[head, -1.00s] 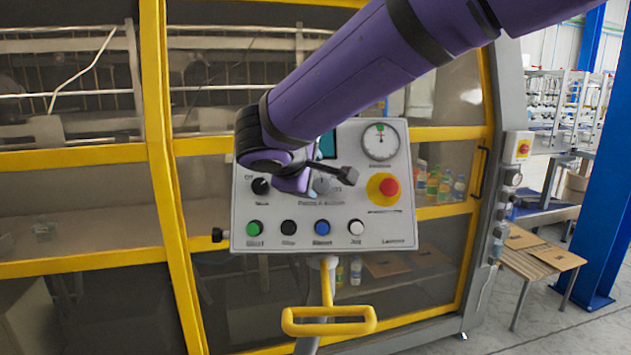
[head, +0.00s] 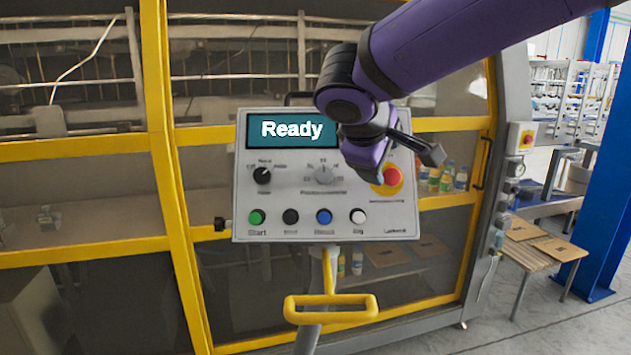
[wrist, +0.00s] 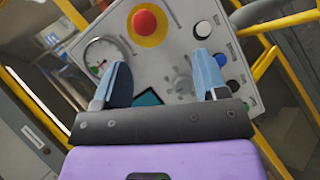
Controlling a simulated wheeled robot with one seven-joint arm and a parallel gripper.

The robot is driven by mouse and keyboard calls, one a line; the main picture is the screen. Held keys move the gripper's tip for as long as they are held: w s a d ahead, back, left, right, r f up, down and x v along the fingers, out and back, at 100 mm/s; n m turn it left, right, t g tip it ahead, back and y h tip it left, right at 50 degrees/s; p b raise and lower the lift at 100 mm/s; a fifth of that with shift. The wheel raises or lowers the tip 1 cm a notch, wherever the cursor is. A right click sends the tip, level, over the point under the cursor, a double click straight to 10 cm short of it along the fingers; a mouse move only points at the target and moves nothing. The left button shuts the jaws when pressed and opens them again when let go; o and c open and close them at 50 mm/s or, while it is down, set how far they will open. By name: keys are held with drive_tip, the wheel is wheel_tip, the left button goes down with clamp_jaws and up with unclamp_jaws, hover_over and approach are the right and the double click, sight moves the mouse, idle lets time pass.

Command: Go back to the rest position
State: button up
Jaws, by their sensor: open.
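My purple arm reaches in from the upper right in the head view. In the wrist view my gripper (wrist: 163,82) is open and empty, its two blue fingers apart, with the control panel beyond them. In the head view the grey control panel (head: 290,225) stands in front of the yellow-framed machine, and its screen (head: 291,130) reads "Ready". My wrist hides the panel's upper right part, including the gauge. The gauge (wrist: 103,57) shows in the wrist view. The fingers are hard to make out in the head view.
A red emergency button (head: 391,177) is close beside my wrist in the head view. A yellow handle (head: 330,309) sticks out below the panel. A blue column (head: 590,215) and a small table (head: 545,250) stand at the right.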

drive_tip(key=s+d+m+g+y, duration=0.1)
drive_tip(key=s+d+m+g, duration=0.1)
drive_tip(key=s+d, duration=0.4)
drive_tip(key=s+d+m+g, duration=0.1)
drive_tip(key=s+d+m, duration=0.25)
drive_tip(key=d, duration=0.45)
drive_tip(key=s+d+f+m+y, duration=0.2)
drive_tip(key=s+d, duration=0.1)
drive_tip(key=s, duration=0.4)
drive_tip(key=s+d+f+m+y, duration=0.1)
drive_tip(key=s+d+f+m, duration=0.1)
drive_tip(key=s, duration=0.5)
drive_tip(key=shift+d+f+m+y, duration=0.4)
drive_tip(key=shift+f+m, duration=0.05)
drive_tip(key=shift+m, duration=0.2)
